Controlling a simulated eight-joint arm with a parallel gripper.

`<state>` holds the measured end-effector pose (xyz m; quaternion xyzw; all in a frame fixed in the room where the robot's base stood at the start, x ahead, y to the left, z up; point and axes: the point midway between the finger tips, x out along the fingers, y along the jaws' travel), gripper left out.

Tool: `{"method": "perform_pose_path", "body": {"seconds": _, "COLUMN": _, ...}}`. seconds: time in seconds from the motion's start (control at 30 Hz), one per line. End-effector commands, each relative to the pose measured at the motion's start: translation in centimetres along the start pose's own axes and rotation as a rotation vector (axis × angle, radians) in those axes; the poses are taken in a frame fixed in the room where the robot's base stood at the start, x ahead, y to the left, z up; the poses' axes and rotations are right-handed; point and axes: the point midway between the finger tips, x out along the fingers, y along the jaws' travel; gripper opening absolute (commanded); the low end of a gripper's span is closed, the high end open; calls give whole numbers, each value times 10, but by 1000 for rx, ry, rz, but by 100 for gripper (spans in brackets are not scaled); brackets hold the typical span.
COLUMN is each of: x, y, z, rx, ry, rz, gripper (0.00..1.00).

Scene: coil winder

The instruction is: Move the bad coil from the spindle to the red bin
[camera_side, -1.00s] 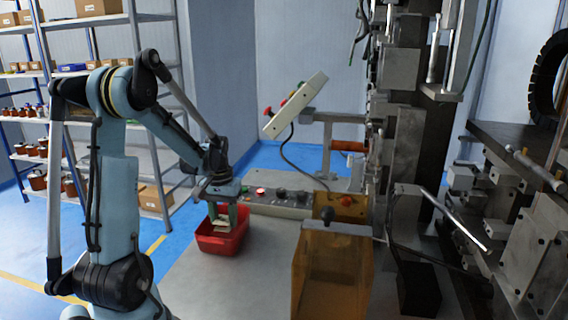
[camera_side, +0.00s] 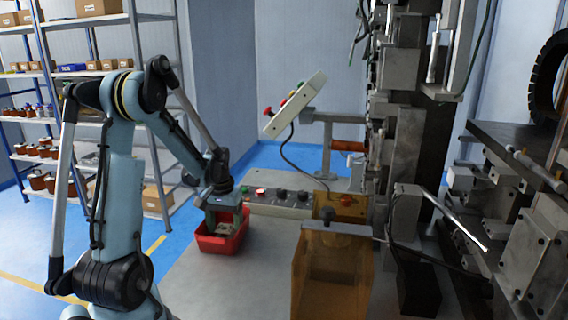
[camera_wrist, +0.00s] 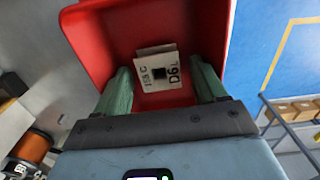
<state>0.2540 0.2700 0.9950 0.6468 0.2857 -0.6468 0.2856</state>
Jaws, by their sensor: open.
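The red bin (camera_side: 222,243) stands on the grey bench, left of the winder's control strip; it fills the upper middle of the wrist view (camera_wrist: 85,40). My gripper (camera_side: 224,222) is low at the bin, its fingers reaching in. In the wrist view its green fingers (camera_wrist: 164,82) are apart. Between and beyond them, a pale flat piece (camera_wrist: 158,88) with black lettering and a dark square lies inside the bin, apart from both fingers. I cannot tell whether it is the bad coil or a label on it. A copper-coloured winding (camera_side: 348,146) shows beside the winder.
An amber guard box (camera_side: 330,270) stands right of the bin. A control strip (camera_side: 280,202) with buttons lies behind, and a tilted panel (camera_side: 296,104) rises above. Shelves (camera_side: 90,110) stand at the back left. The bench in front of the bin is clear.

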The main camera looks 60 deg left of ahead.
Motion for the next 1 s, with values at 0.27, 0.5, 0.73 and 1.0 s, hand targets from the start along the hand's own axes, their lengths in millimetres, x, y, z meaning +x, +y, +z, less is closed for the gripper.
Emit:
{"method": "perform_pose_path", "body": {"seconds": 0.27, "x": -10, "y": 0, "z": 0, "rx": 0, "ry": 0, "rz": 0, "gripper": 71}}
{"method": "perform_pose_path", "body": {"seconds": 0.5, "x": -46, "y": 0, "z": 0, "rx": 0, "ry": 0, "rz": 0, "gripper": 71}}
{"method": "perform_pose_path", "body": {"seconds": 0.73, "x": -84, "y": 0, "z": 0, "rx": 0, "ry": 0, "rz": 0, "gripper": 71}}
{"method": "perform_pose_path", "body": {"seconds": 1.0, "x": -115, "y": 0, "z": 0, "rx": 0, "ry": 0, "rz": 0, "gripper": 71}}
